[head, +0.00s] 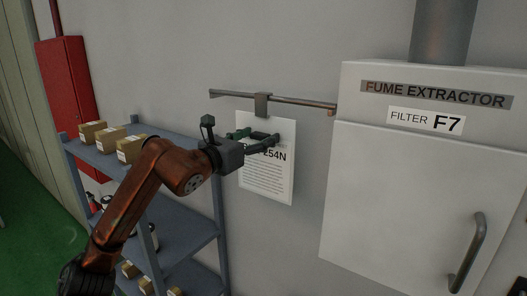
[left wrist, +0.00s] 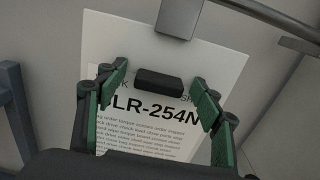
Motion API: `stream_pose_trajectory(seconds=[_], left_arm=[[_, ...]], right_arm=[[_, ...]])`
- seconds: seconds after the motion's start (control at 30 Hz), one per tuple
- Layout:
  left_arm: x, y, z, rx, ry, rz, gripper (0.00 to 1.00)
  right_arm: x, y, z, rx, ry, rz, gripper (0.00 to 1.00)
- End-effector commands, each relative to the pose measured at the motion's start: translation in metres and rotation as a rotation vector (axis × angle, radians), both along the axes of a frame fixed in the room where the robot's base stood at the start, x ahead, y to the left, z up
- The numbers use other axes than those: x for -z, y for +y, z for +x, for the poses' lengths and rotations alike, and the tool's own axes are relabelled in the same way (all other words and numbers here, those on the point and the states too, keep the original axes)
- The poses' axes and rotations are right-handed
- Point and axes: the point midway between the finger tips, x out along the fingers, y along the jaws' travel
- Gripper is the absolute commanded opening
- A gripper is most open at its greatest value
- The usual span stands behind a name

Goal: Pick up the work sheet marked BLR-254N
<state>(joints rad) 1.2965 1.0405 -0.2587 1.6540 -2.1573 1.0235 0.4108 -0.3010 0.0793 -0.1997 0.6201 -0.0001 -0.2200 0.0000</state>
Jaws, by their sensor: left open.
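The white work sheet (head: 268,177) hangs below a clip on a wall rail in the head view. Its heading ends in "254N"; my gripper covers part of it. In the left wrist view the sheet (left wrist: 175,65) reads "LR-254N", with its first letter hidden. A dark block (left wrist: 158,83) shows against the sheet between the fingers. My left gripper (head: 256,139) is open in front of the sheet's upper part. Its green fingers (left wrist: 152,95) stand apart at both sides of the dark block. I cannot tell whether they touch it. My right gripper is not in view.
The rail (head: 300,101) and its clip (head: 262,105) are just above the gripper. A fume extractor cabinet (head: 400,195) stands to the right. A blue shelf rack (head: 180,240) with small boxes (head: 92,131) stands at the left, near a red cabinet (head: 66,80).

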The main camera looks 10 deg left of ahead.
Motion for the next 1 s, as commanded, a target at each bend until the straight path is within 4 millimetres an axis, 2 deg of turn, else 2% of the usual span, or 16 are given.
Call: stream_pose_trajectory(seconds=[0.07, 0.9, 1.0], left_arm=[[0.0008, 0.0003, -0.0002, 0.0, 0.0, 0.0, 0.61], [0.0002, 0.0005, -0.0008, 0.0, -0.001, 0.0, 0.04], [0.0001, 0.0004, -0.0008, 0.0, -0.001, 0.0, 0.0]], right_arm=[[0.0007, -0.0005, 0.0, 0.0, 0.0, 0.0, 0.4], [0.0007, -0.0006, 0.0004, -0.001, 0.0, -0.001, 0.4], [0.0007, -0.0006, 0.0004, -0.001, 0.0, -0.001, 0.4]])
